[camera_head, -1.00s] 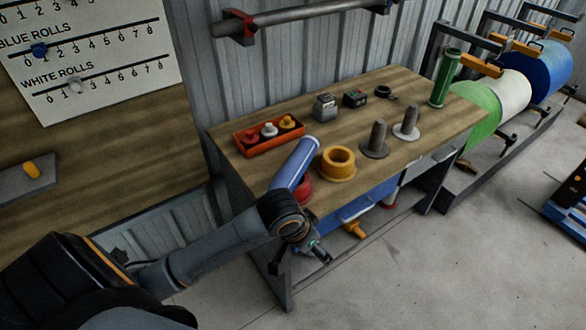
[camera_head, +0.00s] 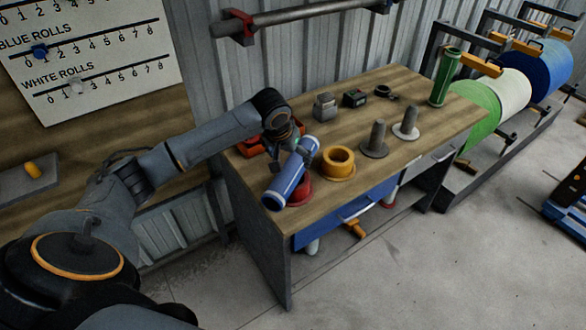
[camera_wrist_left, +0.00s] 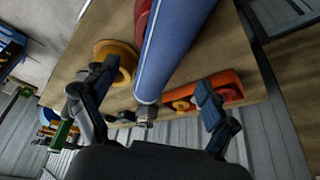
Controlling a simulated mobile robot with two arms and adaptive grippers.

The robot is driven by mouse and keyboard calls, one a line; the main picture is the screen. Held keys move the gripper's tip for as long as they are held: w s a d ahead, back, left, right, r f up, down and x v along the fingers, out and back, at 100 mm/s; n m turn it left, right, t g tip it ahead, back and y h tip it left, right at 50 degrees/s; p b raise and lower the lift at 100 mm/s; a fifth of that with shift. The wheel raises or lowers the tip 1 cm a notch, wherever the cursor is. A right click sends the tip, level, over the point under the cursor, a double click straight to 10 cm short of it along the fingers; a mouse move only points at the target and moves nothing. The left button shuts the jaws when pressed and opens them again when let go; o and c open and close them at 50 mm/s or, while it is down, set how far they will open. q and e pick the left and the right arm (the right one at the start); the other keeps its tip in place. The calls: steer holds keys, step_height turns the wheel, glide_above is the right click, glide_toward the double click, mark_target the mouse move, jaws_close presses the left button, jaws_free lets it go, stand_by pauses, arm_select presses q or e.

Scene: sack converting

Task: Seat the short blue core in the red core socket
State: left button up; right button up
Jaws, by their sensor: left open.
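The short blue core (camera_head: 285,180) is tilted over the red core socket (camera_head: 302,192) at the bench's front left edge. In the head view it covers much of the socket, and I cannot tell whether its lower end is inside. My left gripper (camera_head: 296,157) is behind the core, near its far end. In the left wrist view the core (camera_wrist_left: 176,50) runs up between the spread fingers of the left gripper (camera_wrist_left: 150,98), with visible room on both sides. The red socket (camera_wrist_left: 142,18) shows beside the core there. My right gripper is not in view.
A yellow socket (camera_head: 339,163) stands right of the red one, then two grey posts on round bases (camera_head: 375,142) (camera_head: 406,124). An orange tray (camera_head: 256,147) is partly hidden behind my arm. A green core (camera_head: 444,80) stands at the bench's far right. Small devices (camera_head: 325,105) sit at the back.

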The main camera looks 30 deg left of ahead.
mark_target(291, 165)
arm_select(q)
steer(key=x, duration=0.3)
steer(key=p+x, duration=0.1)
steer(key=x, duration=0.3)
steer(key=shift+a+f, duration=0.2)
steer(key=shift+f, duration=0.1)
steer(key=shift+s, duration=0.1)
steer(key=c, duration=1.5)
steer(key=shift+r, duration=0.1)
steer(key=shift+c, duration=1.2)
steer(key=shift+r, duration=0.1)
